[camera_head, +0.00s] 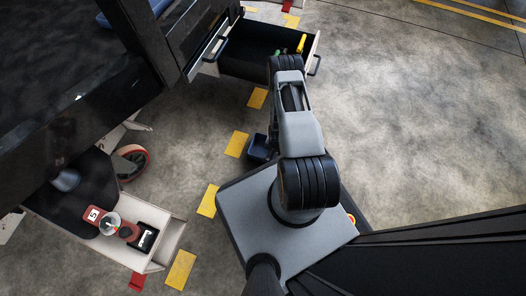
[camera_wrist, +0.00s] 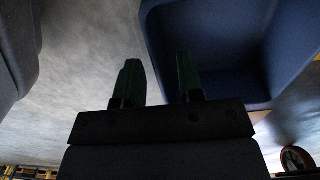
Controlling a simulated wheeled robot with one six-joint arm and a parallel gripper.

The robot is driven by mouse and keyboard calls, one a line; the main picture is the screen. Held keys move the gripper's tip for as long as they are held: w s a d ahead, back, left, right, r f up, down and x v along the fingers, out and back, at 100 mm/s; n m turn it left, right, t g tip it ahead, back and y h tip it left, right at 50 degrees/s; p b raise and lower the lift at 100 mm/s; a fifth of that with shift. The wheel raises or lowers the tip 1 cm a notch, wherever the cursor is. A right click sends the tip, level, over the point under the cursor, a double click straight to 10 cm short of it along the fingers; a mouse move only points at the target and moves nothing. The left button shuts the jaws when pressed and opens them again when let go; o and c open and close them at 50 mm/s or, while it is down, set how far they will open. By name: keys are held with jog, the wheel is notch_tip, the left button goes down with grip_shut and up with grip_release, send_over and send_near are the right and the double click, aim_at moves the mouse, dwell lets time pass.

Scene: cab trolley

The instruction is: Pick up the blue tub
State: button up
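The blue tub (camera_wrist: 285,65) fills the upper right of the wrist view, close to my gripper. In the head view a small dark blue box, which looks like the same tub (camera_head: 261,148), shows just left of my arm, partly hidden by it. My gripper (camera_wrist: 160,78) is open, with two dark green fingers apart. The tub's left edge appears in the gap between the fingers, and the right finger overlaps the tub in the picture. I cannot tell whether either finger touches it. The head view does not show my gripper clearly; my arm covers that area.
An open drawer (camera_head: 262,62) with yellow and green handled tools stands at the top. Another open drawer (camera_head: 158,250) at lower left holds a red item and a black-and-white one. A caster wheel (camera_head: 131,162) and yellow floor marks (camera_head: 236,144) lie between. The right floor is clear.

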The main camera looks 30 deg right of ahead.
notch_tip(320, 180, down, 3)
jog(key=shift+r+b, duration=0.15)
jog(key=shift+b, duration=0.3)
jog(key=shift+r, duration=0.1)
grip_shut()
